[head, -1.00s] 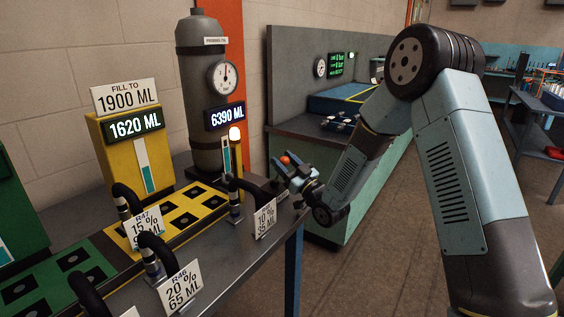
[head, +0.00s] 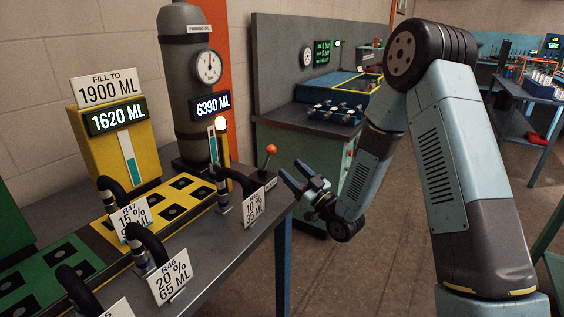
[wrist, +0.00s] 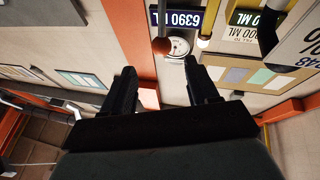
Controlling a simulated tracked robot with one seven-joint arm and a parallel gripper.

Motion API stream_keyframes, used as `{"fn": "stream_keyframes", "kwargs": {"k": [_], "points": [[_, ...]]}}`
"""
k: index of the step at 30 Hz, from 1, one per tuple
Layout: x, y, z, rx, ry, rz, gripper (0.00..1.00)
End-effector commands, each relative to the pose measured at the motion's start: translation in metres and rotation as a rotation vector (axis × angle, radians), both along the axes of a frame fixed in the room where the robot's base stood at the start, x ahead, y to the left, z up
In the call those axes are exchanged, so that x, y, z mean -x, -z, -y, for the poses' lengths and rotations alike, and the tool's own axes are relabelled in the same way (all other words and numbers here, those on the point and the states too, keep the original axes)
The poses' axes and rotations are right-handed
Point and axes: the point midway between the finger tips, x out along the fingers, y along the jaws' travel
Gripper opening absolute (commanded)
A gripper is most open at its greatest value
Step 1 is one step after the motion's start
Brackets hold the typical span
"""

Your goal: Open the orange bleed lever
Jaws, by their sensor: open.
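The bleed lever has an orange ball knob (head: 271,149) on a thin stem. It stands nearly upright at the far right end of the bench, near the grey pressure cylinder (head: 188,85). My gripper (head: 291,168) is open and empty, just right of the knob and slightly lower in the head view, apart from it in the picture. In the wrist view, my gripper (wrist: 158,70) shows two dark fingers spread apart. A dark reddish ball (wrist: 161,45), likely the knob, appears beyond the fingertips, between them. The lever's base is partly hidden by a card.
Hoses with cards, such as the 10% card (head: 253,207), stand along the bench front. A yellow unit (head: 115,140) reads 1620 ML under a 1900 ML sign; the cylinder display (head: 212,106) reads 6390 ML. Open floor (head: 340,280) lies right of the bench.

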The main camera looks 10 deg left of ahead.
Motion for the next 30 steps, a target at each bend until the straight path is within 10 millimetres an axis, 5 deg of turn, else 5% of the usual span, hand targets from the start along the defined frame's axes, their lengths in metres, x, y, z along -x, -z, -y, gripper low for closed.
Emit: {"fn": "stream_keyframes", "kwargs": {"k": [6, 18, 30], "points": [[0.014, 0.012, 0.02, 0.0, -0.001, -0.003, 0.59], [0.019, 0.014, 0.025, -0.001, -0.003, 0.0, 0.59], [-0.003, -0.011, 0.034, 0.185, 0.079, -0.043, 0.22]]}}
